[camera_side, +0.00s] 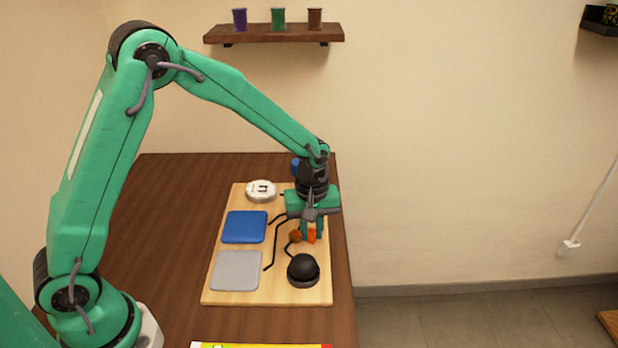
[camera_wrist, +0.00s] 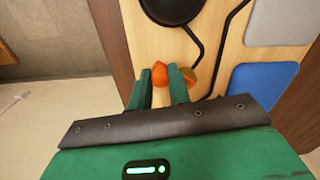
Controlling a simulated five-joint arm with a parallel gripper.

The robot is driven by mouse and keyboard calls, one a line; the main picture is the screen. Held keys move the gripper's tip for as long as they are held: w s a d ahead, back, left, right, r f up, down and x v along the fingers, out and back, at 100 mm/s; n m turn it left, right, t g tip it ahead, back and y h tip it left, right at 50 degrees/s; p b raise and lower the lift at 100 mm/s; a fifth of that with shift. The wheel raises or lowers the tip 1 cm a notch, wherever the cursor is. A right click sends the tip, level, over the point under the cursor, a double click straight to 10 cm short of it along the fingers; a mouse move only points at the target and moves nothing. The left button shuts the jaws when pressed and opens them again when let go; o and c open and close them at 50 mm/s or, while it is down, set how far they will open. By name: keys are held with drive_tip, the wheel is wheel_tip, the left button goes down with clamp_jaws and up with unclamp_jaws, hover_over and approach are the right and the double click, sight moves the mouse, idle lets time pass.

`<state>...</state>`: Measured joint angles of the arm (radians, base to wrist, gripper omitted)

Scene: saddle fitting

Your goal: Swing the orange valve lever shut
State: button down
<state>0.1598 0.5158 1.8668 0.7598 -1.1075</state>
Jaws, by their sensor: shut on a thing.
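The orange valve lever (camera_side: 311,234) is near the right edge of the light wooden board, with a round brass-brown part (camera_side: 295,237) just to its left. My gripper (camera_side: 311,229) points down over the lever with its green fingers on it. In the wrist view the orange lever (camera_wrist: 160,69) shows between and just beyond the two fingertips (camera_wrist: 160,78), and the brass part (camera_wrist: 190,77) is to the right of the fingers. My gripper is shut on the lever. The fingers hide part of the lever, and its exact angle is hard to tell.
The board (camera_side: 215,292) also carries a black dome (camera_side: 303,267) in front of the lever, a blue pad (camera_side: 244,227), a grey pad (camera_side: 237,270), a white round gauge-like disc (camera_side: 261,191) and bent black rods (camera_side: 277,240). The dark table's (camera_side: 165,215) right edge is close by.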

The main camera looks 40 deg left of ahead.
drive_tip(key=n, duration=0.1)
drive_tip(key=w+n, duration=0.1)
drive_tip(key=n, duration=0.1)
drive_tip(key=shift+w+a+n, duration=0.25)
drive_tip(key=shift+w+n, duration=0.05)
drive_tip(key=shift+n, duration=0.1)
drive_tip(key=shift+w+a+n, duration=0.25)
drive_tip(key=shift+w+n, duration=0.05)
drive_tip(key=shift+n, duration=0.6)
drive_tip(key=shift+w+a+n, duration=0.2)
drive_tip(key=shift+w+n, duration=0.05)
drive_tip(key=shift+n, duration=0.65)
drive_tip(key=c, duration=1.3)
unclamp_jaws()
drive_tip(key=shift+r, duration=0.15)
drive_tip(key=shift+r, duration=3.8)
